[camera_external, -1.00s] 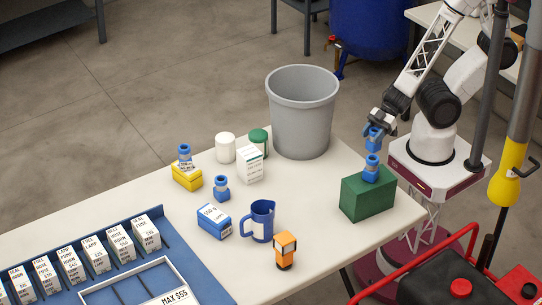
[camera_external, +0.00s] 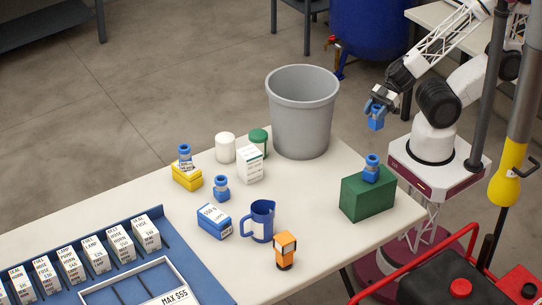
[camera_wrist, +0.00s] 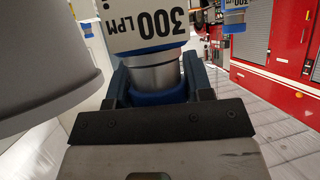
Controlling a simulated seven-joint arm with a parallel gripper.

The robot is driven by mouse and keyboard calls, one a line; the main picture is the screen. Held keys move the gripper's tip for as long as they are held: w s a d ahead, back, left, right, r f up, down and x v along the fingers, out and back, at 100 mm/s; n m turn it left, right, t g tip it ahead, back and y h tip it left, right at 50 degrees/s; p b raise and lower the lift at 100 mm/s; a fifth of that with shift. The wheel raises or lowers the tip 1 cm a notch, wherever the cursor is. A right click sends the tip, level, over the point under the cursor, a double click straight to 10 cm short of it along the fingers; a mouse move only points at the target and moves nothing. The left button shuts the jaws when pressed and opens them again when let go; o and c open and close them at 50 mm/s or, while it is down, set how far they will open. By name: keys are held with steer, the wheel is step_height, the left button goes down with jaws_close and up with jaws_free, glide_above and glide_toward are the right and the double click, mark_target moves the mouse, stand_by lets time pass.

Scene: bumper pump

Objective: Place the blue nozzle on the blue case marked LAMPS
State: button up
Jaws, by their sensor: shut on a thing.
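My gripper (camera_external: 378,98) is shut on a blue nozzle (camera_external: 376,123), held in the air beyond the table's far right edge. In the wrist view the nozzle (camera_wrist: 152,72) sits between the fingers, with a silver collar and a white "300 LPM" label. A blue case (camera_external: 214,222) with a white label lies on the table, well to the left of and below my gripper in the picture; its lettering is too small to read surely. Its top looks bare. Other blue nozzles stand on the table (camera_external: 221,189), on a yellow case (camera_external: 187,179) and on a green box (camera_external: 367,198).
A tall grey bin (camera_external: 301,115) stands between my gripper and the white and green containers. A blue jug (camera_external: 261,221) is close beside the blue case, and an orange-and-black item (camera_external: 285,250) stands nearer the front. A blue rack (camera_external: 175,250) with labelled boxes fills the left.

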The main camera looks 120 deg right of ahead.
steer(key=shift+r, duration=0.8)
steer(key=w+d+r, duration=0.2)
steer(key=w+r, duration=0.1)
steer(key=w, duration=0.9)
steer(key=w+d+r, duration=0.2)
steer(key=w+r, duration=0.2)
steer(key=w, duration=0.8)
steer(key=w+a+f, duration=0.1)
steer(key=w+f, duration=0.2)
steer(key=w, duration=0.9)
steer(key=w+a+f, duration=0.2)
steer(key=w+f, duration=0.1)
steer(key=w, duration=1)
steer(key=f, duration=0.4)
steer(key=w+f, duration=0.1)
steer(key=f, duration=0.1)
steer(key=w+f, duration=0.1)
steer(key=w, duration=1.4)
steer(key=shift+d+f, duration=0.15)
steer(key=shift+d, duration=0.25)
